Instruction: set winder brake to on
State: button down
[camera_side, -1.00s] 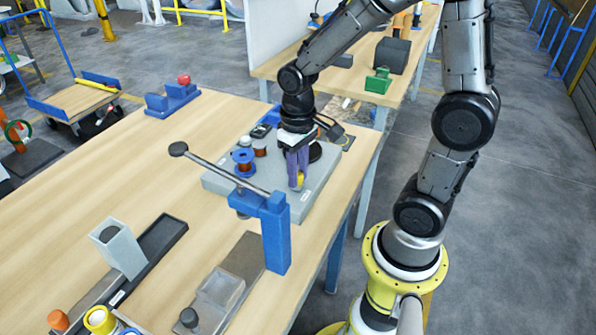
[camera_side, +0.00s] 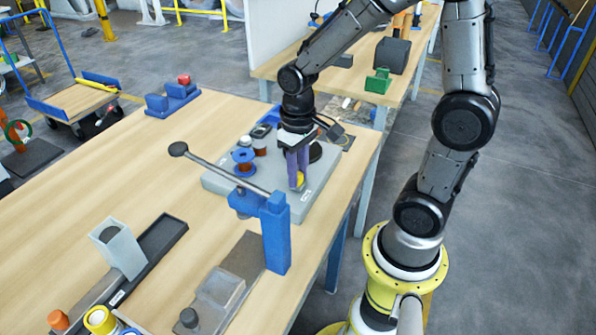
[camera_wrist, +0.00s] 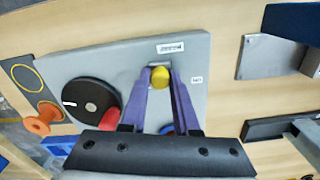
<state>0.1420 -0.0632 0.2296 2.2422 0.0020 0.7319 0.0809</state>
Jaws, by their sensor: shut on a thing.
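The winder is a grey base plate (camera_side: 235,187) on the wooden table, also seen in the wrist view (camera_wrist: 130,58). A small yellow knob (camera_wrist: 160,77), which I take for the brake handle, stands at the plate's edge near a white label. It also shows low between the fingers in the side view (camera_side: 300,180). My gripper (camera_side: 297,186) is shut on the yellow knob, with one purple finger on each side of it in the wrist view (camera_wrist: 159,80). The knob's lower part is hidden, and I cannot read its setting.
A black disc (camera_wrist: 88,100) with a red knob sits on the plate beside the fingers. A blue spool (camera_side: 244,162) stands on the plate. A blue post (camera_side: 276,235) with a long grey lever (camera_side: 225,170) stands in front. Grey fixtures (camera_side: 215,295) lie nearer the camera.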

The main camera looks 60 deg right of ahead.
aim_at(290, 197)
dwell(0.3)
jog(key=shift+a, duration=1.85)
jog(key=c, duration=0.7)
grip_release()
jog(key=shift+o, duration=0.2)
notch_tip(290, 197, up, 14)
